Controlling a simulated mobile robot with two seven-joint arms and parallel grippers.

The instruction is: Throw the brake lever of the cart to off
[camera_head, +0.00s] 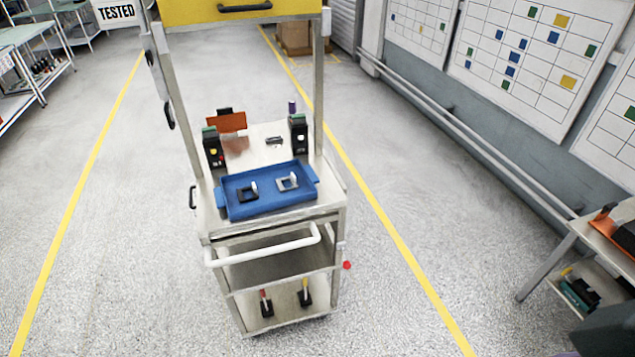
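The cart (275,225) stands upright in the middle of the head view, with a white push handle (265,250) across its front. A small red knob (347,265) sticks out low on its right side; it looks like the end of a lever, but its lever and setting are too small to read. On the cart's bottom shelf stand two small black-based levers, one with a red top (264,295) and one with a yellowish top (305,285). Which of these is the brake lever is not marked. Neither gripper can be made out in the view.
A blue tray (268,207) with two small parts lies on the cart's top, near two black devices. A bench (545,270) stands at right; a dark unclear shape fills the lower right corner. Yellow floor lines (395,235) flank the cart. Floor in front is clear.

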